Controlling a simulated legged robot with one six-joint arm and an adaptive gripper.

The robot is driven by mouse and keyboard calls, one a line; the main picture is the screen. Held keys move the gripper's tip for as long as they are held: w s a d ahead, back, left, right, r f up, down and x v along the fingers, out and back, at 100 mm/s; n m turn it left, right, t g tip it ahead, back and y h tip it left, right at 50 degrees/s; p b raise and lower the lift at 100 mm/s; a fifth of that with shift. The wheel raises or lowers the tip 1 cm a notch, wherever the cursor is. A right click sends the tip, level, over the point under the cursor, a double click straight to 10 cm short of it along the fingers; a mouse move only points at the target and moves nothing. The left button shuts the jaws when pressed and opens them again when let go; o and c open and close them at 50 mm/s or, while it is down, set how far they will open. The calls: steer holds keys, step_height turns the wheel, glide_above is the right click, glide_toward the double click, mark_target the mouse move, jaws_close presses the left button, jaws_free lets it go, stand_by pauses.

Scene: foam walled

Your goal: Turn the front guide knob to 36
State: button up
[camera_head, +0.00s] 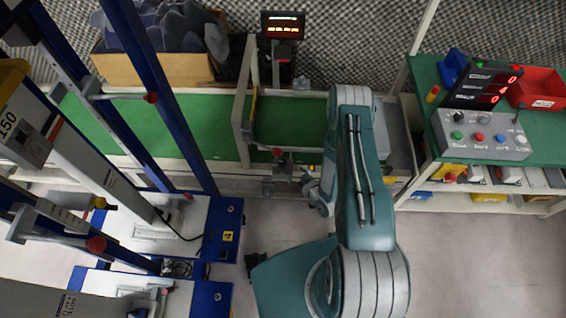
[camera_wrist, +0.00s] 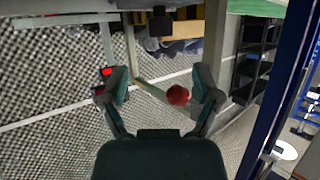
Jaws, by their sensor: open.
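A small red knob (camera_head: 277,152) sits at the near side of the green conveyor, by the pale guide frame, in the head view. In the wrist view a round red knob (camera_wrist: 178,95) on a pale rod shows between my fingers, nearer the right one. My gripper (camera_wrist: 163,88) is open with its two teal fingers apart, and no contact with the knob shows. In the head view my arm's end is close to the near edge of the conveyor, and the fingers are hard to make out. I see no readable number for the knob.
A dark display (camera_head: 283,25) with lit digits stands behind the green conveyor (camera_head: 190,115). Blue-framed stands (camera_head: 160,95) are on the left. A control box (camera_head: 482,137) and a red bin (camera_head: 537,90) are on the right bench. Pale floor lies in front.

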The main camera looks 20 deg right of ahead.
mark_target(284, 163)
steer(key=x, duration=0.9)
jaws_close()
